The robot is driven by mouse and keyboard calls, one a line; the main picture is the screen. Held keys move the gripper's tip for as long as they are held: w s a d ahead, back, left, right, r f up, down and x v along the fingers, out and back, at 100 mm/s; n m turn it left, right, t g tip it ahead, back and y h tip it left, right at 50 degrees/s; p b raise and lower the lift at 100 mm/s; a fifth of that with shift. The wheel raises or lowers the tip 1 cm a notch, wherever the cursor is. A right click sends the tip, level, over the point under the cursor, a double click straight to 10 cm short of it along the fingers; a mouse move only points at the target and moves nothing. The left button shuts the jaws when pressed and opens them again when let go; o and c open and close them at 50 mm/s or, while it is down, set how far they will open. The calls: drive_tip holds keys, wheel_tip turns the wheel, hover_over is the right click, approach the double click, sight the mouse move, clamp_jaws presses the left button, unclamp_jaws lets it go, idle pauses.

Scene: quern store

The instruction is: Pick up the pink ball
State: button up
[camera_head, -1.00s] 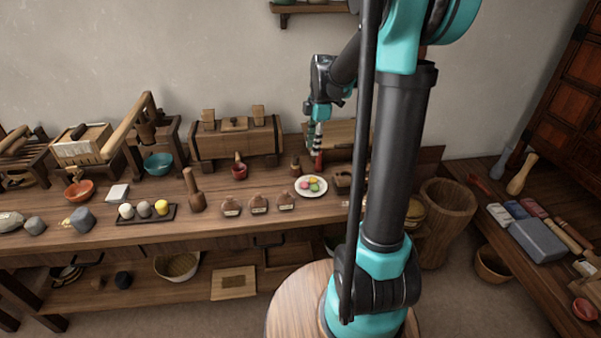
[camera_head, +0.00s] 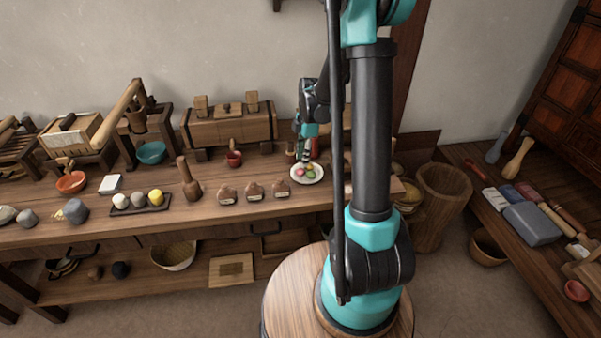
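A small white plate (camera_head: 317,179) lies near the back of the long wooden table and carries a few small coloured balls. One of them looks pink (camera_head: 299,171), at the left of the plate, and a green one (camera_head: 309,172) shows beside it. The balls are tiny and partly covered by my gripper. My gripper (camera_head: 304,160) points down just above the plate's back part, close to the balls. I cannot tell whether it touches any ball. Its fingers are too small and dark to judge their opening.
A red cup (camera_head: 233,159), wooden pestle (camera_head: 189,180) and several brown labelled pots (camera_head: 254,190) stand left of the plate. A long chest (camera_head: 230,131) stands behind. A wooden mortar (camera_head: 440,205) stands beyond the table's right end.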

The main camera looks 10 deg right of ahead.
sight(300, 171)
drive_tip(key=shift+a+f, duration=0.15)
drive_tip(key=shift+f, duration=1.15)
drive_tip(key=shift+a+f, duration=0.15)
drive_tip(key=shift+f, duration=1.15)
drive_tip(key=c, duration=0.5)
drive_tip(key=shift+r, duration=0.15)
